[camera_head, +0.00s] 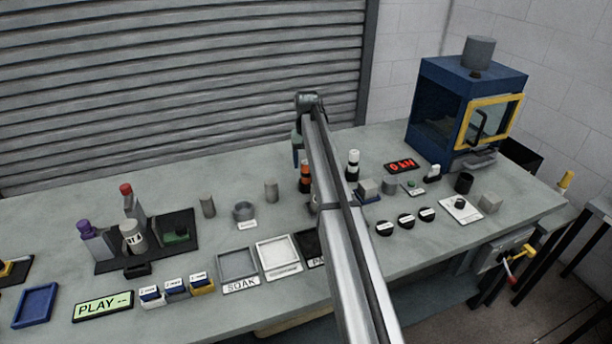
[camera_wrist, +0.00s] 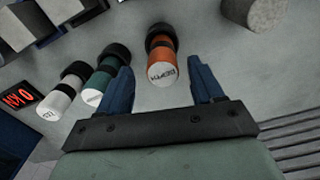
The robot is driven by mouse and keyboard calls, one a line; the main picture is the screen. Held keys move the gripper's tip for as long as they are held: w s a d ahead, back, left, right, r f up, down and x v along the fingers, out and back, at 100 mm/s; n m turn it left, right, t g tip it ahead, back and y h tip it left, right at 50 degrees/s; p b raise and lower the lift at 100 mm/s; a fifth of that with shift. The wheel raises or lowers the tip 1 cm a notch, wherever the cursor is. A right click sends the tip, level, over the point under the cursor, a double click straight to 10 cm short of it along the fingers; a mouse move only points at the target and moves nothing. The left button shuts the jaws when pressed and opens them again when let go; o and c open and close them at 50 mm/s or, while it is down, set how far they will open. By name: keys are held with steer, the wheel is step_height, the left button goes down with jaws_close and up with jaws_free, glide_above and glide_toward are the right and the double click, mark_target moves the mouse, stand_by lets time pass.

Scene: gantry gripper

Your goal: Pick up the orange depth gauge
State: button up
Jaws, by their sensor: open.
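The orange depth gauge (camera_wrist: 160,52) has a black band and black base and a white labelled top. It stands on the bench and appears between the fingertips of my gripper (camera_wrist: 160,66) in the wrist view. My blue fingers are apart, with a gap on each side of the gauge; I cannot tell how far above or around it they are. In the head view the orange gauge (camera_head: 305,183) shows just left of my arm, below my gripper (camera_head: 297,158), which is partly hidden by the arm.
A green gauge (camera_wrist: 98,88) stands close beside the left finger, with a white gauge (camera_wrist: 63,98) beyond it. A grey cylinder (camera_wrist: 268,14) stands to the upper right in the wrist view. A red-lit display (camera_head: 401,165) and blue cabinet (camera_head: 437,118) are to the right.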

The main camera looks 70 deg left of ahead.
mark_target(306, 172)
steer(key=shift+s+d+f, duration=0.1)
steer(key=shift+f, duration=1.2)
steer(key=shift+s+f, duration=0.1)
steer(key=shift+f, duration=1.2)
steer(key=c, duration=1.1)
steer(key=shift+r, duration=0.1)
